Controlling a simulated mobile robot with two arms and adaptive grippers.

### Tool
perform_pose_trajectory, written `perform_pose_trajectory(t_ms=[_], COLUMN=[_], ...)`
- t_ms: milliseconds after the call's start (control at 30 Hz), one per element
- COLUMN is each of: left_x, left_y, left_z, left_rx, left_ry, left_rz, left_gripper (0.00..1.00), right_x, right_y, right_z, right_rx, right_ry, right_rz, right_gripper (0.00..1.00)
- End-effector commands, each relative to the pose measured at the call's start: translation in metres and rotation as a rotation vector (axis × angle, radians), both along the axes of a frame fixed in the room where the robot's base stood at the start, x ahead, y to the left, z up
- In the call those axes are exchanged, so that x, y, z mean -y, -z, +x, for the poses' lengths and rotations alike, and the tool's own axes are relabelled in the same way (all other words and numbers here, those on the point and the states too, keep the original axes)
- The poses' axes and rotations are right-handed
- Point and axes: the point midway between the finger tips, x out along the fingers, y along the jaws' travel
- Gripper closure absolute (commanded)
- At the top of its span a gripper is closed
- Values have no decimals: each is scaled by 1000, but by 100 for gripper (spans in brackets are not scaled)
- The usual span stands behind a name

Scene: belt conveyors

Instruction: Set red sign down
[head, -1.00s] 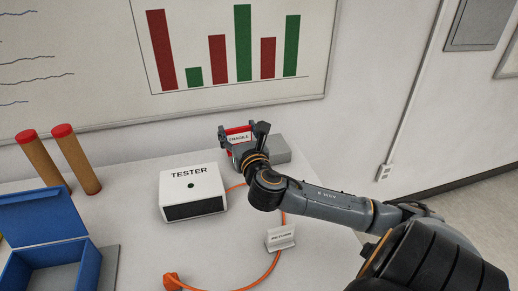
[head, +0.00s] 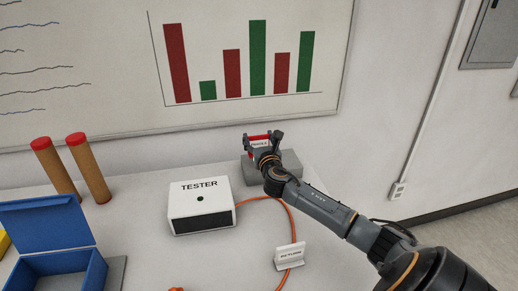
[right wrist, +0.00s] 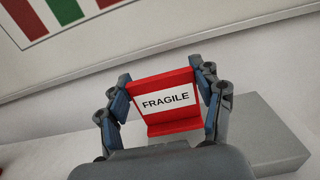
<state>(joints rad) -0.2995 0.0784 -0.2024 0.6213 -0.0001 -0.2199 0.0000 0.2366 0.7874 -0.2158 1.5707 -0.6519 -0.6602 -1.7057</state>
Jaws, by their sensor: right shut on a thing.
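The red sign (head: 258,136) has a white label reading FRAGILE, which is clear on the sign in the right wrist view (right wrist: 166,101). My right gripper (head: 263,141) is shut on the sign, with a finger at each side edge in the right wrist view (right wrist: 161,77). The sign looks upright, slightly tilted in the wrist picture, near the left end of a grey block (head: 290,164) at the back of the table. I cannot tell whether its base touches anything. My left gripper is not in view.
A white TESTER box (head: 200,207) stands left of my right arm. A blue open box (head: 50,240) and two red-topped tubes (head: 90,168) are at left. The wall is close behind.

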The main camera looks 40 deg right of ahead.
Motion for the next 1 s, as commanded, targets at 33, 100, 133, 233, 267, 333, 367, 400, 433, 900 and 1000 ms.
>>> perform_pose_trajectory(t_ms=[33,100,133,233,267,333,367,400,433,900,1000], left_x=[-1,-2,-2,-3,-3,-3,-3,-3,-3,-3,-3], left_y=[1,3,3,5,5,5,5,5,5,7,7], left_z=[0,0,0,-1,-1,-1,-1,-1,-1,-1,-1], left_rx=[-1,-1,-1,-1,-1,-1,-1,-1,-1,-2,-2], left_ry=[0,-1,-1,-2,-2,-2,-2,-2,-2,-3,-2], left_rz=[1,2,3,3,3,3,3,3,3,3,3], left_gripper=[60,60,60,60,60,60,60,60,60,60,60], right_x=[2,5,4,4,4,4,4,4,4,4,4], right_y=[3,12,18,32,34,38,38,38,37,40,40], right_z=[2,5,5,4,4,4,4,4,4,4,4], right_rx=[0,-1,-3,-1,-1,0,0,0,0,-1,-1], right_ry=[0,1,0,1,0,0,0,-1,-1,0,0], right_rz=[1,4,4,4,3,1,0,0,0,0,0], right_gripper=[60,60,60,60,60,60,60,60,60,11,11])
